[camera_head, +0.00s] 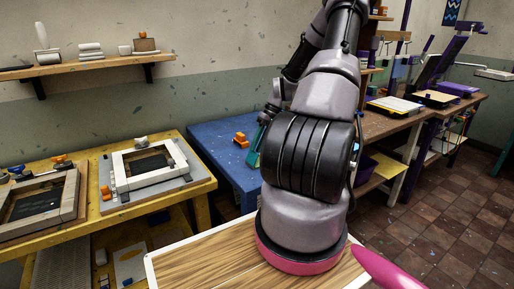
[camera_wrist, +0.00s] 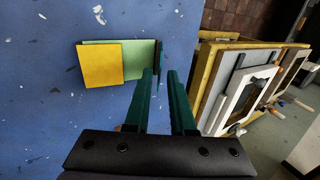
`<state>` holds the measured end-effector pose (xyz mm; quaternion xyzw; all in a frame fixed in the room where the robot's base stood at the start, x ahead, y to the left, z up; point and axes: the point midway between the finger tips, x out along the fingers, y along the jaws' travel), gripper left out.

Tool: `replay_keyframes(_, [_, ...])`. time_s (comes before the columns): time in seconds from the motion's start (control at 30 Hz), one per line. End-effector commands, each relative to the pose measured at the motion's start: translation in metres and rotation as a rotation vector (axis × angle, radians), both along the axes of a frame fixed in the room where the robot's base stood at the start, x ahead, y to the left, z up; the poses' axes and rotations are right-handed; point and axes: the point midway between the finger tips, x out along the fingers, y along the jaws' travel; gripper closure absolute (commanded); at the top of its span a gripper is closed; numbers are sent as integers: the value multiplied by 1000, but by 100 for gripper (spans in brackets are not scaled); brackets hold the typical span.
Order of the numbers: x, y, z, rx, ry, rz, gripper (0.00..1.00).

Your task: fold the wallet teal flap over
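In the wrist view the wallet lies on the blue table, with a yellow panel (camera_wrist: 101,64) and a light green panel (camera_wrist: 139,58). A narrow dark teal piece, apparently the teal flap (camera_wrist: 159,52), shows nearly edge-on at the green panel's right end. My gripper (camera_wrist: 160,77) has two dark green fingers, held apart, with their tips at the lower end of this piece. I cannot tell whether they touch it or have it between them. In the head view my arm hides most of the wallet area; a small teal part shows beside the arm, unclear whether finger or flap.
The blue table (camera_head: 212,137) has free room left of the wallet. An orange object (camera_head: 241,140) stands on it. A yellow bench (camera_head: 199,188) with framed screens stands to the left. A wooden board (camera_head: 200,265) lies in the foreground below my arm.

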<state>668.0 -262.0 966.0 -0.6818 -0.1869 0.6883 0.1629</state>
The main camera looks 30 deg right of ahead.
Motion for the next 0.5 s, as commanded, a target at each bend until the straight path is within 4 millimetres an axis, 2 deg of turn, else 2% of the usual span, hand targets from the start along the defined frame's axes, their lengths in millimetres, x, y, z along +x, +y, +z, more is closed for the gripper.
replay_keyframes(0.5, [1,-16,40,-2,-2,-1,77])
